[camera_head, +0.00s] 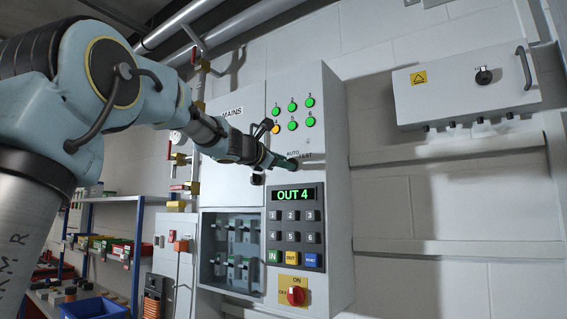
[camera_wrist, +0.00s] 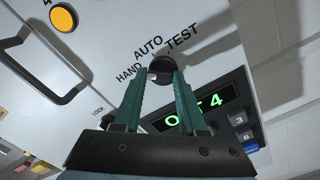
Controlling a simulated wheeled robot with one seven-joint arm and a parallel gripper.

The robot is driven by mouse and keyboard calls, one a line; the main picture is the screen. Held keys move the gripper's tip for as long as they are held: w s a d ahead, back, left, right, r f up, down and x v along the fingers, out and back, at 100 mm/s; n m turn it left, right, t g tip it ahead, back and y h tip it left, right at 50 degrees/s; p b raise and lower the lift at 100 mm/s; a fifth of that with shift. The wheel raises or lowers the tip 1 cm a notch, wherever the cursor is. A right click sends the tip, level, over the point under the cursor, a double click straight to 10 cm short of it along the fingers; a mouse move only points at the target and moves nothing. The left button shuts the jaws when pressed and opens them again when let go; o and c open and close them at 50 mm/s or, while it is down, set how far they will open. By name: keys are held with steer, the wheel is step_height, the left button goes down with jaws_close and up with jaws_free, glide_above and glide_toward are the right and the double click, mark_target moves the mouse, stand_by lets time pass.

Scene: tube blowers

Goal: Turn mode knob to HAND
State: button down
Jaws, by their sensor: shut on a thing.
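The mode knob (camera_wrist: 161,66) is round and black, on the grey cabinet front in the wrist view. The labels HAND, AUTO and TEST fan around it, with HAND at its left, AUTO above and TEST at upper right. A small pale mark shows at the knob's left edge, toward HAND; its exact direction is hard to tell. My gripper (camera_wrist: 163,76) has its green fingers on both sides of the knob, shut on it. In the head view my gripper (camera_head: 293,163) reaches the cabinet below the lamps, and the fingers largely hide the knob.
Below the knob are a display (camera_head: 292,194) reading OUT 4, a keypad (camera_head: 292,227) and a red ON/OFF switch (camera_head: 296,295). Lamps above are green except orange number 4 (camera_head: 275,128). A door handle (camera_wrist: 57,65) is at left in the wrist view.

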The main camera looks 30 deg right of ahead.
steer(key=shift+f, duration=0.1)
steer(key=shift+c, duration=2.3)
jaws_free()
steer(key=shift+a, duration=0.1)
steer(key=b+v, duration=0.4)
steer(key=v, duration=0.6)
steer(key=shift+s+a, duration=0.15)
steer(key=shift+a, duration=0.15)
